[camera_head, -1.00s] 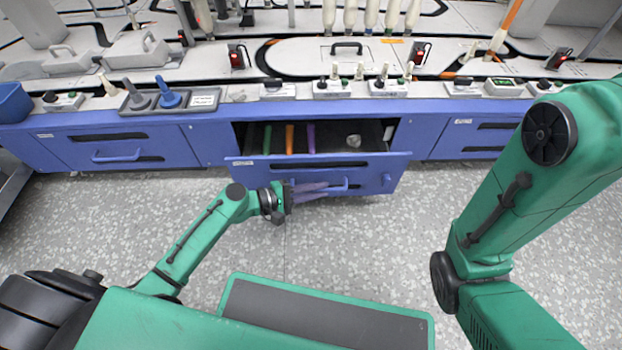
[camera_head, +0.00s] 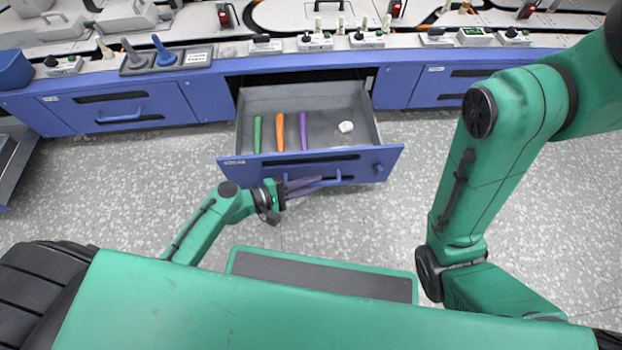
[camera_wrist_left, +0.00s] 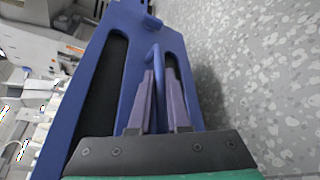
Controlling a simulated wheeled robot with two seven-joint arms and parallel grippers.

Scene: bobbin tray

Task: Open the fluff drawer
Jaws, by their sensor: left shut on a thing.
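The fluff drawer (camera_head: 236,163) is pulled out from the blue bench in the head view. Its grey inside shows green, orange and purple rods and a small white clump (camera_head: 346,127). My left gripper (camera_head: 318,181) is at the drawer's front, shut on the drawer handle (camera_wrist_left: 155,62). In the left wrist view its two purple fingers (camera_wrist_left: 161,92) lie on either side of the blue handle bar. My right arm (camera_head: 465,185) shows at the right of the head view, but its gripper is out of view.
A closed blue drawer (camera_head: 122,108) is at the left, and another (camera_head: 455,84) is at the right of the open one. The bench top (camera_head: 230,62) carries bobbins and small boxes. The speckled floor in front is clear.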

